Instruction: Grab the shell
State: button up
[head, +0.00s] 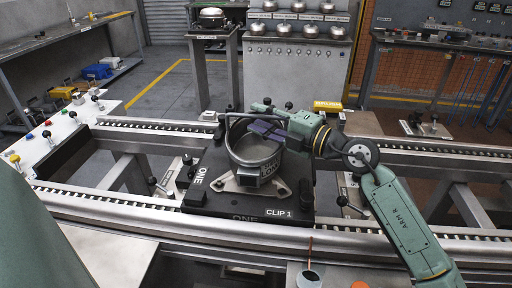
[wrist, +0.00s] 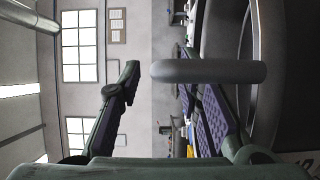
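The shell (head: 254,152) is a grey metal round pot, open at the top, with a raised curved bar. It stands upright on a dark pallet (head: 205,165) marked "ONE" and "CLIP 1". My gripper (head: 268,128) comes from the right and is at the shell's upper rim. In the wrist view my gripper (wrist: 160,75) has its fingers spread, with a gap between them. The shell's curved wall (wrist: 272,65) fills the right side, close to the right finger. A grey rounded bar (wrist: 207,71) crosses in front of that finger. I cannot tell whether a finger touches the shell.
The pallet sits on a roller conveyor (head: 400,152) with metal rails. Several silver domes stand on a grey cabinet (head: 295,65) at the back. A stand (head: 212,40) with another metal part is behind the pallet. A white side panel (head: 62,130) with coloured buttons is at left.

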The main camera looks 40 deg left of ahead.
jog(key=shift+a, duration=0.9)
jog(key=shift+c, duration=0.2)
grip_shut()
jog(key=shift+d+r, duration=0.1)
jog(key=shift+r, duration=0.1)
